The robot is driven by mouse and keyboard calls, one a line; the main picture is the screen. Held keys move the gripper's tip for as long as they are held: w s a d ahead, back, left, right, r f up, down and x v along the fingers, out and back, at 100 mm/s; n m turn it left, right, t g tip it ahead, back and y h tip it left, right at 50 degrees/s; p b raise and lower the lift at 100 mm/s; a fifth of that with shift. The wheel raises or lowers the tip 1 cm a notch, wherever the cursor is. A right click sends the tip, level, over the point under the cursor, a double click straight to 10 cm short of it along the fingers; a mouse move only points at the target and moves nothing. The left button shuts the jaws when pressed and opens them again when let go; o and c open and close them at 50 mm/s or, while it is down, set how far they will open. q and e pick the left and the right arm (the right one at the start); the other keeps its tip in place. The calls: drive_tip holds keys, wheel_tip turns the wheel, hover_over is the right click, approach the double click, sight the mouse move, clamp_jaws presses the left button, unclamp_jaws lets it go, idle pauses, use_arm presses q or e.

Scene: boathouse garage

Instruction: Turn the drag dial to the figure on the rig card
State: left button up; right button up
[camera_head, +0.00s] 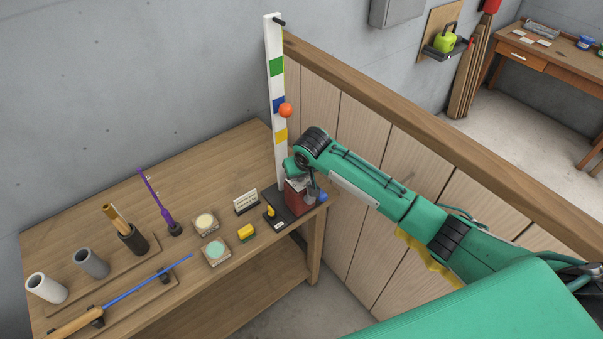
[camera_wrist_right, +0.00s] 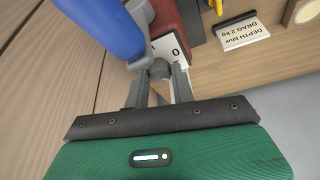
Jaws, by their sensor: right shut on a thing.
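The rig card (camera_head: 246,202) stands on the bench left of the red reel box (camera_head: 296,196). In the right wrist view the card (camera_wrist_right: 246,35) appears upside down and reads "DEPTH blue" and "DRAG 2 kg". The red box also shows in that view (camera_wrist_right: 185,18). On its side is a white dial plate (camera_wrist_right: 170,46) with a "0" visible. Its other marks are mostly hidden. My right gripper (camera_wrist_right: 160,76) is shut on a small grey dial knob (camera_wrist_right: 160,67) in front of the plate. The knob's setting cannot be read. My left gripper is not in view.
A blue handle (camera_wrist_right: 105,25) is close beside my right fingers. A white post (camera_head: 273,90) with green, blue and yellow bands rises behind the box, an orange ball (camera_head: 286,110) beside the blue band.

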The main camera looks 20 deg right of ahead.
drive_tip(key=m, duration=0.1)
drive_tip(key=m+h, duration=0.1)
drive_tip(key=m, duration=0.2)
drive_tip(key=shift+a+h, duration=0.25)
drive_tip(key=shift+h, duration=0.15)
drive_tip(key=shift+w+m+g+h, duration=0.1)
drive_tip(key=shift+m+g+h, duration=0.4)
drive_tip(key=shift+m, duration=1.2)
drive_tip(key=o, duration=0.7)
